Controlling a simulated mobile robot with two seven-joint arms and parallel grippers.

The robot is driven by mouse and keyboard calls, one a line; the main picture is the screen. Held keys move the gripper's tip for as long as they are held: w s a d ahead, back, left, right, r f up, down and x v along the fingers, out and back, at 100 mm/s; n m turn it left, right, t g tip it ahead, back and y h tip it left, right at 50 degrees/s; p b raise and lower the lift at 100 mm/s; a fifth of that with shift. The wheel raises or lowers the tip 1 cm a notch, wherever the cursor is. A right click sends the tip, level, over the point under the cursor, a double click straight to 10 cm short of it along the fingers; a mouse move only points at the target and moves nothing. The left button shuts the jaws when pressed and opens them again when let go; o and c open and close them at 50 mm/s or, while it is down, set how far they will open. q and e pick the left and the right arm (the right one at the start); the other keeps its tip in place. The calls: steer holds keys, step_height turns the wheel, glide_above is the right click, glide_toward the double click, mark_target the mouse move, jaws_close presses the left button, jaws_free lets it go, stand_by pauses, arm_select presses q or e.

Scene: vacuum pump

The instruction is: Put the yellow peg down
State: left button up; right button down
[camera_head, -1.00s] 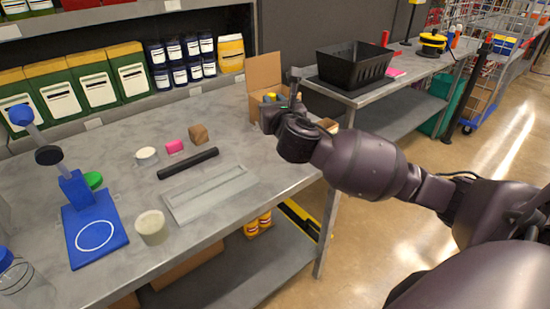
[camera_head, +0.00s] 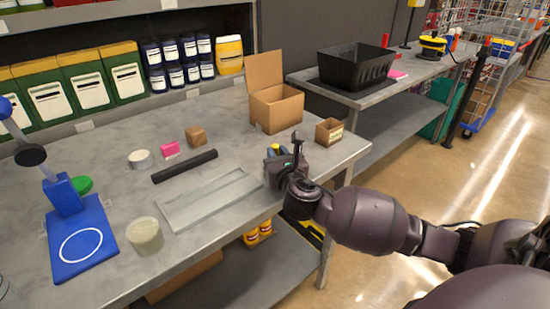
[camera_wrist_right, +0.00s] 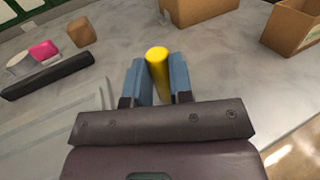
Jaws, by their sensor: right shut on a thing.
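The yellow peg (camera_wrist_right: 158,70) is upright between the blue fingers of my right gripper (camera_wrist_right: 160,82) in the right wrist view. The gripper is shut on it. In the head view my right gripper (camera_head: 277,158) is low over the grey table's right part, just right of the flat grey tray. Only a small yellow bit of the peg shows there. The peg's lower end is hidden, so I cannot tell whether it touches the table. My left gripper is not in view.
An open cardboard box (camera_head: 276,108) stands behind my right gripper, and a small open box (camera_head: 329,131) stands to its right. The flat grey tray (camera_head: 210,198), a black bar (camera_head: 185,166) and a brown block (camera_head: 196,136) lie to the left. Some bare tabletop (camera_head: 235,138) shows between them.

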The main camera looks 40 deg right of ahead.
steer(key=shift+f, duration=0.1)
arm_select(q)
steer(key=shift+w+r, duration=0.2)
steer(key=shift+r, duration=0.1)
arm_select(e)
steer(key=shift+f, duration=0.1)
steer(key=c, duration=1)
jaws_free()
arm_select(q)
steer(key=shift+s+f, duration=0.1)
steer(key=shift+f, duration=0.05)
